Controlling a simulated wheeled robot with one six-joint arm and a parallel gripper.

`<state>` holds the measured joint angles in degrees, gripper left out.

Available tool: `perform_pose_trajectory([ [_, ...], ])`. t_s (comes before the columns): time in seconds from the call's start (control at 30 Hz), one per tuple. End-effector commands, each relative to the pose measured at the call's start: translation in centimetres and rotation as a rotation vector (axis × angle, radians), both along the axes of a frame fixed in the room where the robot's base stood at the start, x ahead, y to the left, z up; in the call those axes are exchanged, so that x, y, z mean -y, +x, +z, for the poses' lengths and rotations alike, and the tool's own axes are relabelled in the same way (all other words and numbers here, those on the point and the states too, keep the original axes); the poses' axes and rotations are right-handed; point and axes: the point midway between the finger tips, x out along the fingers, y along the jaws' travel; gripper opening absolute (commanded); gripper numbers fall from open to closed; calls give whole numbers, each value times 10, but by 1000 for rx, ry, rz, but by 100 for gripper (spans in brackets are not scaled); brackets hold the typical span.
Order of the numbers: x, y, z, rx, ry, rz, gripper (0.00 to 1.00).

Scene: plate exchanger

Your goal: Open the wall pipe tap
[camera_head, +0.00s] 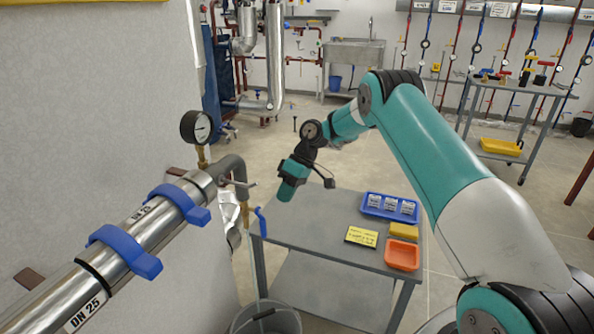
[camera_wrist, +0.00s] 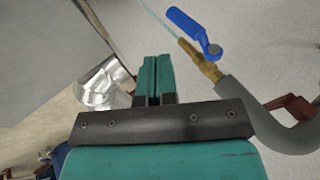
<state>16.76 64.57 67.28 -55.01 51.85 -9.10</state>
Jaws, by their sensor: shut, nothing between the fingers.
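The wall pipe tap shows in the wrist view as a brass body (camera_wrist: 207,66) on a grey bent pipe, with a blue lever (camera_wrist: 190,28). In the head view the blue lever (camera_head: 261,222) hangs beside the brass outlet below the pipe's end. A thin pale blue stream (camera_wrist: 157,18) runs from the outlet; in the head view it falls toward a grey bucket (camera_head: 268,318). My gripper (camera_head: 285,195) is to the right of the tap, apart from it. Its fingers (camera_wrist: 154,75) are shut and empty.
A steel pipe (camera_head: 150,228) with blue clamps and a pressure gauge (camera_head: 196,127) runs along the left wall. A grey table (camera_head: 310,222) stands below my gripper, with a blue tray (camera_head: 390,208), an orange bin (camera_head: 402,255) and a yellow note. The air between gripper and tap looks clear.

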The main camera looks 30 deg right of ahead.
Motion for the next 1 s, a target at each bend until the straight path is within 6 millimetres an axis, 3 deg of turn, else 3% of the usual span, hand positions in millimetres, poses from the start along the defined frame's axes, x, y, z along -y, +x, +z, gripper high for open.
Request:
perform_pose_trajectory([
  [0.13, 21, 5, 32, 5, 0, -2, 0],
  [0.33, 38, 8, 60, 1, 1, -1, 0],
  [1.0, 45, 8, 66, -1, 0, -1, 0],
])
